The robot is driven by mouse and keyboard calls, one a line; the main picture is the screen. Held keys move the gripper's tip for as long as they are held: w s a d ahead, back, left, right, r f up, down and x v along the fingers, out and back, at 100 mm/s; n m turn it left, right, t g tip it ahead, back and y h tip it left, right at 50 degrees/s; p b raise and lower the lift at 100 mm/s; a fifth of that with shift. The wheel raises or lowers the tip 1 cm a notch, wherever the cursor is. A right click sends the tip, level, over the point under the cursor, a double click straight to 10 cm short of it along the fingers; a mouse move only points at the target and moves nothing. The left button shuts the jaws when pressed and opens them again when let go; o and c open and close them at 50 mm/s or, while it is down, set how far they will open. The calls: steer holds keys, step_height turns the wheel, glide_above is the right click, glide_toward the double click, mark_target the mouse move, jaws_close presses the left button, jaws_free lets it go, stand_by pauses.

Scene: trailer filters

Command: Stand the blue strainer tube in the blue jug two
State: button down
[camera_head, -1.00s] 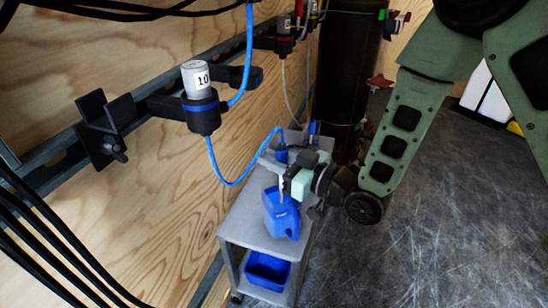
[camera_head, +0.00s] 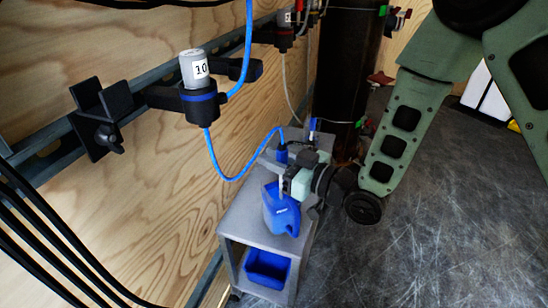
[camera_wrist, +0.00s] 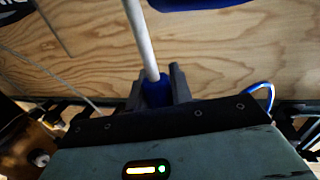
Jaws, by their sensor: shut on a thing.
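My gripper (camera_head: 284,175) is shut on the blue strainer tube, its fingers on either side of the tube's blue head (camera_wrist: 156,90) in the wrist view. The pale shaft (camera_wrist: 139,30) runs from the head out of the top of that view. In the head view the pale shaft (camera_head: 281,186) hangs down at the mouth of the blue jug (camera_head: 283,214). I cannot tell whether its lower end is inside the jug. The jug stands upright on the cart top; a blue edge (camera_wrist: 190,4) beside the shaft in the wrist view is probably the jug.
The grey cart (camera_head: 240,220) stands along the plywood wall, with a blue bin (camera_head: 267,268) on its lower shelf. A blue hose (camera_head: 225,179) loops from the canister marked 10 (camera_head: 195,70) to a blue fitting (camera_head: 282,153) near my gripper. A dark cylinder (camera_head: 345,80) stands behind.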

steer(key=shift+f, duration=0.1)
steer(key=c, duration=1.2)
jaws_free()
steer(key=shift+o, duration=0.2)
steer(key=p+v, duration=0.9)
steer(key=v, duration=0.8)
steer(key=shift+d, duration=0.2)
steer(key=shift+s, duration=0.1)
